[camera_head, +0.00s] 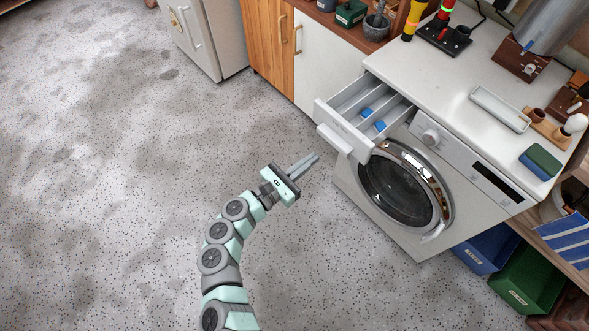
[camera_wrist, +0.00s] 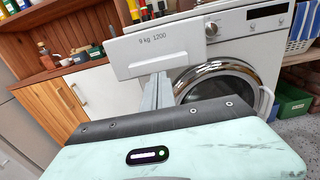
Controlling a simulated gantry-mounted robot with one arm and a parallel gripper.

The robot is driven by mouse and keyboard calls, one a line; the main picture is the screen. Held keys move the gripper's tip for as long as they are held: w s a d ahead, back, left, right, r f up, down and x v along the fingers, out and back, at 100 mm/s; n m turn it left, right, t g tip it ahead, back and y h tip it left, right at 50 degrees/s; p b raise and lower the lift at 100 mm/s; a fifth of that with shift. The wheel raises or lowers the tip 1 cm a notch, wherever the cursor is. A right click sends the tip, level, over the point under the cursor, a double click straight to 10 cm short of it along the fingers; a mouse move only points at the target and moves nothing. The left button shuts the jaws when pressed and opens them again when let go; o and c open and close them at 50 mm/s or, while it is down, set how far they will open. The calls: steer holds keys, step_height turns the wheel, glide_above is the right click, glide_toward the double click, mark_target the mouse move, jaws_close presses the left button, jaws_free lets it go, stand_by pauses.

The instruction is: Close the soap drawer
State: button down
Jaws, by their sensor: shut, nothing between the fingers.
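The soap drawer (camera_head: 348,129) is pulled out from the upper left of the white washing machine (camera_head: 372,231). Blue pieces lie in its compartments. In the wrist view its front (camera_wrist: 156,48) carries the print "9 kg 1200". My gripper (camera_head: 316,157) is shut and empty, in front of the drawer and a little left of and below it in the head view. The fingers (camera_wrist: 156,90) show below the drawer front in the wrist view. They look apart from it in the head view. The round door (camera_head: 397,188) of the machine is shut.
The machine's top holds a white tray (camera_head: 500,109), a green-and-blue sponge (camera_head: 540,162) and several other items. A wooden and white cabinet (camera_head: 325,66) stands left of the machine. Blue (camera_head: 487,248) and green (camera_head: 528,278) bins sit at the right. The speckled floor in front is clear.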

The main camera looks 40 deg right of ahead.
mark_target(332, 144)
steer(key=d, duration=0.5)
steer(key=shift+w+d, duration=0.25)
steer(key=shift+w, duration=0.05)
